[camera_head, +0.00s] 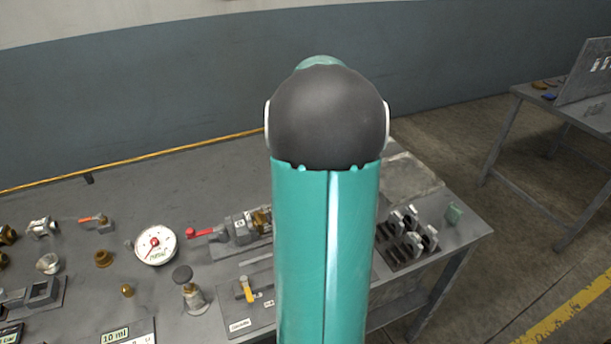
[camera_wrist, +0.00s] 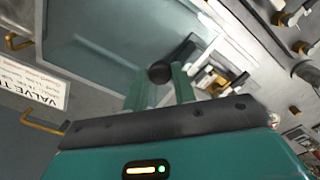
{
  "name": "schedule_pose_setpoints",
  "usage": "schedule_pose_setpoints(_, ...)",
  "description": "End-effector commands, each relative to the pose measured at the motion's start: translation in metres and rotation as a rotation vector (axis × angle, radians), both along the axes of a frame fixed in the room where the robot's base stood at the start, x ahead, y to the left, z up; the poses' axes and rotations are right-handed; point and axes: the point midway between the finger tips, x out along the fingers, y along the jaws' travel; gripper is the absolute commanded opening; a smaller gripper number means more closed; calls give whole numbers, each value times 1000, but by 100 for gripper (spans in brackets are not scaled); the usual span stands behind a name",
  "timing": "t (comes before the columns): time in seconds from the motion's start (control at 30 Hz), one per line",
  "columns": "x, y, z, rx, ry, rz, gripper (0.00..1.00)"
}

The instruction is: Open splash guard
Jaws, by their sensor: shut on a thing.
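The splash guard looks to be the blue-grey, glassy panel (camera_wrist: 90,45) filling the upper left of the wrist view. I cannot tell for sure whether it stands open or shut. A dark knob (camera_wrist: 160,73) on a short black handle shows between the fingers of my gripper (camera_wrist: 162,88). The fingers are closed on this knob. How the handle joins the panel is not clear. In the head view my teal arm covers my gripper and the handle.
A grey workbench (camera_head: 130,200) carries a pressure gauge (camera_head: 155,245), a red-handled valve (camera_head: 225,231), a yellow-handled valve (camera_head: 246,290) and a slotted rack (camera_head: 405,245). A second table (camera_head: 560,105) stands at right. A valve sign (camera_wrist: 30,85) and brass hooks (camera_wrist: 42,122) lie left in the wrist view.

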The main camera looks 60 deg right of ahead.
Motion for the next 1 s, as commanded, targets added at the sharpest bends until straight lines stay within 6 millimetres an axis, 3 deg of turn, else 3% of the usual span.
schedule_pose_setpoints(0.23,0,0,0,-1,0,0,0)
schedule_pose_setpoints(0.27,0,0,0,-1,0,0,28)
schedule_pose_setpoints(0.37,0,0,0,-1,0,0,48)
schedule_pose_setpoints(0.77,1,0,7,-1,-1,0,48)
schedule_pose_setpoints(1.0,1,0,49,-5,-3,1,48)
